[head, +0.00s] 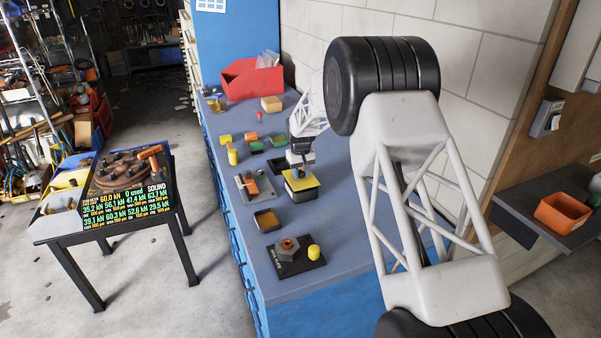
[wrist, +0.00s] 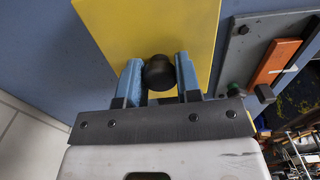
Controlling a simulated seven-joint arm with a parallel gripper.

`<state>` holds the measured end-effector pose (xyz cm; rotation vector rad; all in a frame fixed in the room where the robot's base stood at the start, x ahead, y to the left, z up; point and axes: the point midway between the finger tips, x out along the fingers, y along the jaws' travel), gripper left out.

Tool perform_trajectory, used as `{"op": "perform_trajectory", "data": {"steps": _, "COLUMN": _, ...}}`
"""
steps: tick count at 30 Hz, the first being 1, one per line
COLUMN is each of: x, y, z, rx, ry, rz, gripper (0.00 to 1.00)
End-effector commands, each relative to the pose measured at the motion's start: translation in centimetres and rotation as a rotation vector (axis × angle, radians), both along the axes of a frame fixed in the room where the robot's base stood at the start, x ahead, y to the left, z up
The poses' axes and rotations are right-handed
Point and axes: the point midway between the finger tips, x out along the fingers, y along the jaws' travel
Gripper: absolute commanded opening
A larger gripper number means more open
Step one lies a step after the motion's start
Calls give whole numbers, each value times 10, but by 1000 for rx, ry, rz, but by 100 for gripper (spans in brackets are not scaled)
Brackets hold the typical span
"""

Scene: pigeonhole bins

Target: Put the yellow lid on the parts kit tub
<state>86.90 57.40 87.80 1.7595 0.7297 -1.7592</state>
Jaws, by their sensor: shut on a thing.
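The yellow lid (head: 301,179) is over a dark tub (head: 304,195) on the blue-grey bench, which I take to be the parts kit tub. The lid covers the tub's opening from the head view; I cannot tell whether it is seated or just above the rim. My gripper (head: 300,170) points down at the lid. In the wrist view, the blue fingers of my gripper (wrist: 160,74) are shut on the lid's black knob (wrist: 158,71), with the yellow lid (wrist: 150,25) spread out beyond them. The tub is hidden in the wrist view.
A grey board (head: 243,193) with an orange part lies left of the tub. An open dark tray (head: 258,227) and a black plate (head: 288,269) with a hex nut and yellow cylinder are nearer the front. Small coloured blocks and a red bin (head: 236,82) stand farther back.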

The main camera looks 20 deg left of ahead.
Motion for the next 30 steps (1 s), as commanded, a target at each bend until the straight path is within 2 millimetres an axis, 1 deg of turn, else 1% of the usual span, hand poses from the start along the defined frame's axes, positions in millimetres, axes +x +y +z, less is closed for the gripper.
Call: {"op": "perform_trajectory", "data": {"steps": 30, "x": 0, "y": 0, "z": -11, "rx": 0, "ry": 0, "rz": 0, "gripper": 0}}
